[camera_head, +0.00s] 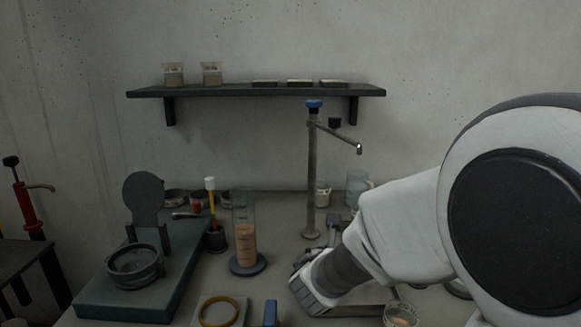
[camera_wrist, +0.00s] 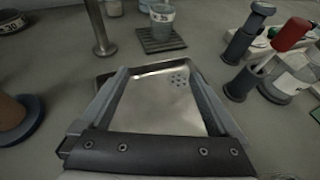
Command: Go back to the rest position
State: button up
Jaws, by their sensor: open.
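My gripper (camera_wrist: 157,74) is open and empty in the wrist view, its two fingers spread above a shallow metal tray (camera_wrist: 160,102) with a cluster of small holes. I cannot tell how far the fingertips are above the tray. In the head view my gripper (camera_head: 309,284) is low over the bench at lower centre right. My arm reaches in from the right and hides much of the bench behind it, including most of the tray (camera_head: 365,297).
A metal tap post (camera_head: 310,180) stands behind my gripper. A clear cylinder on a blue base (camera_head: 247,268) is to its left. A beaker (camera_wrist: 162,22) stands on a dark mat. A red-topped tool (camera_wrist: 291,34) is at right. A wall shelf (camera_head: 250,91) hangs above.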

jog(key=s+d+r+m+g+h, duration=0.3)
jog(key=s+d+r+m+g, duration=0.15)
jog(key=s+d+m, duration=0.8)
jog(key=s+a+f+m+g+y, duration=0.1)
jog(key=s+a+m+g+y, duration=0.3)
jog(key=s+m, duration=0.9)
jog(key=s+a+m+t+y, duration=0.2)
jog(key=a+m+y, duration=0.2)
jog(key=a+m, duration=0.2)
notch_tip(320, 180, up, 16)
jog(key=p, duration=1.5)
jog(key=shift+w+r, duration=0.15)
jog(key=shift+a, duration=0.1)
